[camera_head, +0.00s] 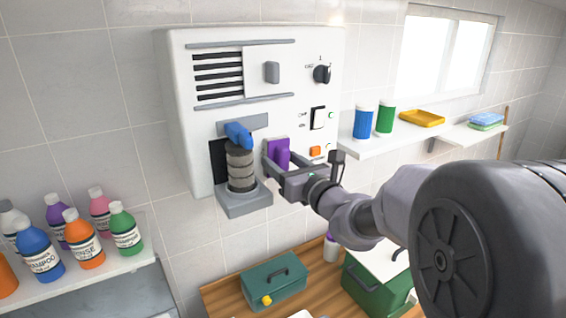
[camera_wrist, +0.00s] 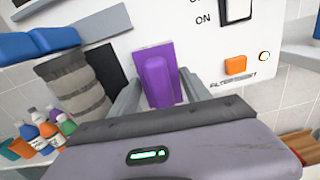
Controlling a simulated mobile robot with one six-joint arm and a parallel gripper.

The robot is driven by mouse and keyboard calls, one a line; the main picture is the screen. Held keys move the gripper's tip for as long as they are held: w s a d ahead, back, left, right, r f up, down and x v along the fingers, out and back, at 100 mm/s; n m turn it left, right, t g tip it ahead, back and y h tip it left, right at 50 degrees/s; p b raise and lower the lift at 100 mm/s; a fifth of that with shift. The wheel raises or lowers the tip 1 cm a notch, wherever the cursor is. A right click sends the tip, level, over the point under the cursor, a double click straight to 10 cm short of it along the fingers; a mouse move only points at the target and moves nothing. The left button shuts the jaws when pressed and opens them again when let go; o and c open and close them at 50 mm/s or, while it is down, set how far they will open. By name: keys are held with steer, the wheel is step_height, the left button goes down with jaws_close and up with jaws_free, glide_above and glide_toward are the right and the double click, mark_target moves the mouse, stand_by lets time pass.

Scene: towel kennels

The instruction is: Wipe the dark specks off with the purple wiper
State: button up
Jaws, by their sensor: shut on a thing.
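The purple wiper (camera_head: 278,152) is held upright at the front of the white wall unit (camera_head: 180,120), right of the grey ribbed canister. My gripper (camera_head: 282,168) is shut on it, with one finger on each side. In the wrist view the wiper (camera_wrist: 160,80) stands between the fingers, its broad back plate against or very near the white panel (camera_wrist: 165,22). I cannot tell for certain whether it touches. I make out no dark specks on the visible panel; the part behind the wiper is hidden.
The ribbed canister (camera_head: 241,168) with a blue lever (camera_head: 238,134) stands close left of my gripper. A switch (camera_head: 318,117) and an orange button (camera_head: 316,151) are close right. A shelf (camera_head: 390,138) with cups projects at right. Bottles (camera_head: 85,240) stand lower left.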

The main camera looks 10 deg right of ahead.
mark_target(279, 143)
step_height(279, 143, down, 2)
steer(key=shift+f+b, duration=0.25)
steer(key=shift+b, duration=0.7)
step_height(279, 143, up, 6)
steer(key=p, duration=0.5)
steer(key=shift+w+r, duration=0.1)
steer(key=shift+r, duration=0.1)
step_height(279, 143, down, 6)
steer(key=b, duration=0.6)
steer(key=shift+f, duration=0.25)
step_height(279, 143, up, 7)
steer(key=p, duration=0.4)
steer(key=shift+f, duration=0.2)
step_height(279, 143, down, 7)
steer(key=b, duration=0.6)
steer(key=shift+r, duration=0.35)
steer(key=v, duration=0.6)
steer(key=shift+b, duration=0.3)
